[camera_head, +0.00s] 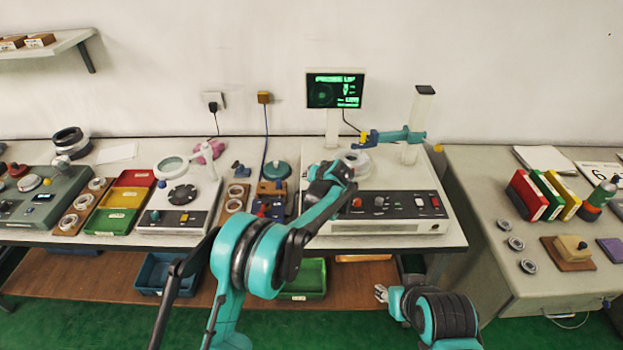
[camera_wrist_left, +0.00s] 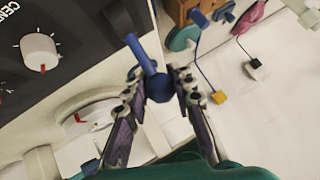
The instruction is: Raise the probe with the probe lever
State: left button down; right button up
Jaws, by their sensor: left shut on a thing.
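The probe lever (camera_wrist_left: 146,56) is a blue rod with a round ball end, seen in the left wrist view. My left gripper (camera_wrist_left: 159,82) is shut on the ball, with one finger on each side of it. In the head view my left wrist (camera_head: 330,178) is at the left side of the measuring machine (camera_head: 436,205) and hides the lever. The machine's column carries a teal arm (camera_head: 398,136) with a blue and yellow end above a pale ring on the stage. My right gripper (camera_head: 382,293) is low in front of the bench, away from everything; its finger opening is unclear.
The machine's dark front panel (camera_head: 385,205) has several knobs and buttons. A lit screen (camera_head: 335,90) stands behind it. A wooden stand with blue parts (camera_head: 272,200) is close on the left. Coloured binders (camera_head: 545,195) and rings are on the right table.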

pick_arm(q)
jog(key=c, duration=1.2)
grip_release()
jog(key=shift+w+d, duration=0.1)
jog(key=shift+w, duration=0.05)
jog(key=v, duration=1.2)
